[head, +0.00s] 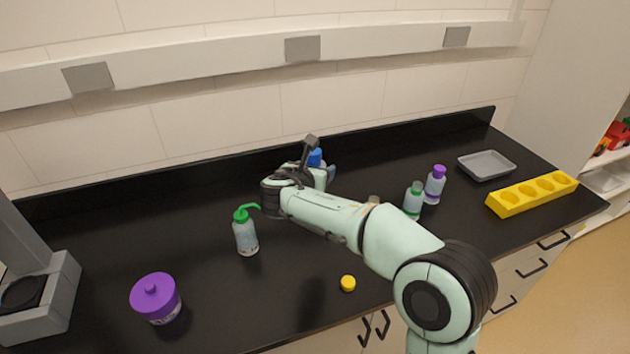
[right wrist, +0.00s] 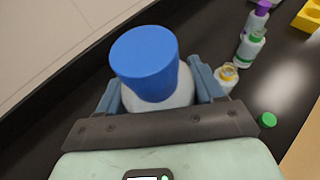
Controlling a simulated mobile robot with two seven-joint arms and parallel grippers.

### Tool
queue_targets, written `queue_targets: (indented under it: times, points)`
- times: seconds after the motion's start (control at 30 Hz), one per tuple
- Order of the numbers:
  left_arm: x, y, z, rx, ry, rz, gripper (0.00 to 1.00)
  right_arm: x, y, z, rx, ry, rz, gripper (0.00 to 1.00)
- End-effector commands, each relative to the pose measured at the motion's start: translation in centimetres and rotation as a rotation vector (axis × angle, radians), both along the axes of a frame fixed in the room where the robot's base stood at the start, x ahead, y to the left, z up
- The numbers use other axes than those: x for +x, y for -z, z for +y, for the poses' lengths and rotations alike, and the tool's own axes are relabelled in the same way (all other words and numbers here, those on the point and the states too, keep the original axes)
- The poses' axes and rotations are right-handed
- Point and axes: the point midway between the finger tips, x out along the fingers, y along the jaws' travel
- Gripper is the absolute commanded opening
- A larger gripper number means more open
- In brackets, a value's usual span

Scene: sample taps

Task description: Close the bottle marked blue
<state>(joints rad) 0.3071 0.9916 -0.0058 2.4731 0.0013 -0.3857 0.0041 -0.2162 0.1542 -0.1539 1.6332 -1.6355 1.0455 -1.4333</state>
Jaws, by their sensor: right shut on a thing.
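The bottle marked blue shows in the right wrist view as a pale body (right wrist: 178,98) under a wide blue cap (right wrist: 146,60). The cap sits over the bottle's top; how tightly it is screwed on cannot be told. My right gripper (right wrist: 157,90) is shut on the bottle, with one finger on each side below the cap. In the head view the blue cap (head: 315,157) shows beside my right gripper, and my arm hides most of the bottle. My left gripper is not in view.
A green-topped wash bottle (head: 246,236), purple-lidded jar (head: 156,298) and loose yellow cap (head: 348,283) stand left and front. A green-marked bottle (head: 413,202), purple-capped bottle (head: 435,185), grey tray (head: 486,165) and yellow rack (head: 531,195) are right. A loose green cap (right wrist: 267,119) lies nearby.

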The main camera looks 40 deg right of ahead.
Motion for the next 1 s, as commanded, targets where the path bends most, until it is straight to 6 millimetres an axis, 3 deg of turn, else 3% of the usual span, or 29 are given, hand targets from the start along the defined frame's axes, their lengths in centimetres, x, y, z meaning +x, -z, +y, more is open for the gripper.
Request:
queue_targets:
  times: [0.37,0.4,0.57,1.0]
  points:
    - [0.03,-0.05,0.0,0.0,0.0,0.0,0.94,-0.01,-0.39,0.02,0.001,-0.001,-0.001,0.21]
    - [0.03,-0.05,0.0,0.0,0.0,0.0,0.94,-0.01,-0.39,0.02,0.0,-0.001,-0.002,0.63]
    - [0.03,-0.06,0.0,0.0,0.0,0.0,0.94,-0.01,-0.38,0.01,0.0,-0.001,-0.002,0.12]
    - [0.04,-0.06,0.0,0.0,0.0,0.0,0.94,0.0,-0.37,0.04,0.0,-0.001,-0.002,0.12]
